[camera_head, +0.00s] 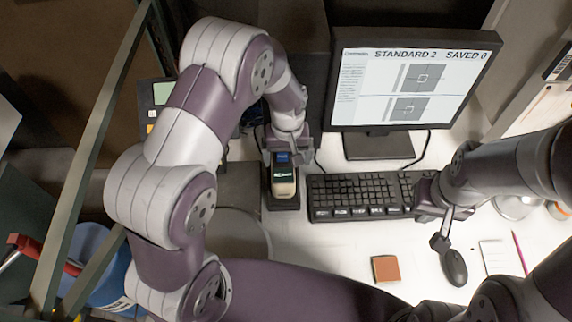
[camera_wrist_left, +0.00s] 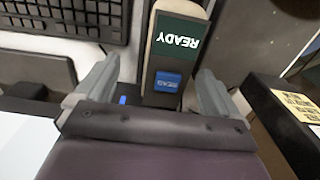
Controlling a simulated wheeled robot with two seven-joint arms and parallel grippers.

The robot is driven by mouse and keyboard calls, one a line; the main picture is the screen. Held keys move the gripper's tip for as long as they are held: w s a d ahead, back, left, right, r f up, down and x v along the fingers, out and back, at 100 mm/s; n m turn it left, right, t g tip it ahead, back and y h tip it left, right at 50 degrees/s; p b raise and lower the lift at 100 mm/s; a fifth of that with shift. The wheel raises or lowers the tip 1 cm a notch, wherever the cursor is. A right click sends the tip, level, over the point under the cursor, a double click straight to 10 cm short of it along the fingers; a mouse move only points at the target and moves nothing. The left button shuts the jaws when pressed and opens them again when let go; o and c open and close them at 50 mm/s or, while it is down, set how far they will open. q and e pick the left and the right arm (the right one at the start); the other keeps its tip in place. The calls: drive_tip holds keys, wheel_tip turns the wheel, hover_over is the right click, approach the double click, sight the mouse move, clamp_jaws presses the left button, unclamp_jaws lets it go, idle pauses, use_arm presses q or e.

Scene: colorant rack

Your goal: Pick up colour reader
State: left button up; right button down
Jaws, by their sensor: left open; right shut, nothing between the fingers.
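The colour reader (camera_head: 284,181) is a pale, upright-looking device on a dark base, left of the keyboard. In the left wrist view the colour reader (camera_wrist_left: 176,50) shows a green screen reading READY and a blue button. My left gripper (camera_head: 285,152) is at its far end. In the left wrist view the open fingers of my left gripper (camera_wrist_left: 158,92) lie on either side of the reader, with gaps visible on both sides. My right gripper (camera_head: 440,242) is shut and empty, above the mouse at the right.
A keyboard (camera_head: 362,195) lies right of the reader, in front of a monitor (camera_head: 408,85). A mouse (camera_head: 454,268), a brown square sample (camera_head: 386,269) and a white card (camera_head: 495,257) lie on the white desk. The desk around the brown sample is clear.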

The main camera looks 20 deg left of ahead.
sight(283, 162)
use_arm(q)
drive_tip(key=shift+w+a+f+p, duration=0.1)
drive_tip(key=shift+a+f+p, duration=0.6)
drive_tip(key=shift+f, duration=0.35)
wheel_tip(283, 162, down, 3)
drive_tip(key=shift+a+f+p, duration=0.1)
drive_tip(key=shift+p, duration=0.6)
drive_tip(key=shift+d+f, duration=0.2)
drive_tip(key=shift+f, duration=0.15)
drive_tip(key=shift+d+f, duration=0.1)
drive_tip(key=shift+f, duration=0.05)
drive_tip(key=c, duration=1.6)
use_arm(e)
drive_tip(key=r, duration=0.3)
drive_tip(key=shift+a, duration=0.4)
